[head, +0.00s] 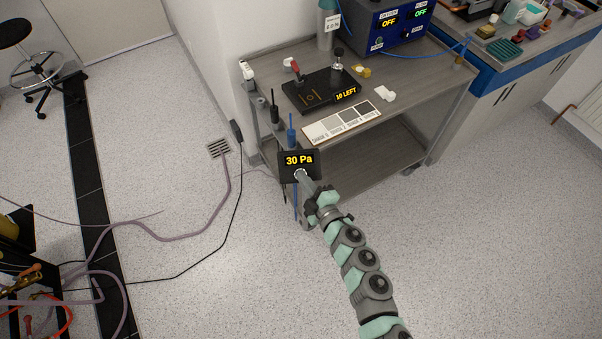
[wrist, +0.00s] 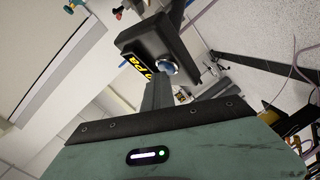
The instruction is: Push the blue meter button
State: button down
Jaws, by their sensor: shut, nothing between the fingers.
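The meter (head: 299,160) is a small dark box on the front left corner of the cart, with a yellow display reading 30 Pa. In the wrist view the meter (wrist: 150,38) appears tilted, with part of its display visible. Its blue button (wrist: 168,68) is a round, shiny blue-white dome beside the display. My gripper (head: 301,175) is shut and empty, with its tip at the lower edge of the meter in the head view. In the wrist view the closed fingers (wrist: 157,92) point up toward the meter, close to the button. I cannot tell whether they touch it. The button is hidden in the head view.
The grey cart (head: 440,75) carries a black device (head: 318,92) reading 10 LEFT, a shade card (head: 342,122) and a blue control box (head: 388,22). A blue-handled tool (head: 291,132) hangs just above the meter. Hoses (head: 200,238) lie on the left floor. The right floor is clear.

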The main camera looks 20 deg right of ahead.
jog(key=shift+s+r, duration=0.25)
jog(key=shift+s, duration=0.05)
jog(key=shift+r, duration=0.1)
jog(key=s+r+p, duration=0.2)
jog(key=s+a+r+p, duration=0.1)
jog(key=r+p, duration=0.1)
jog(key=shift+s+r, duration=0.2)
jog(key=shift+s, duration=0.15)
jog(key=shift+a, duration=0.15)
dwell(0.5)
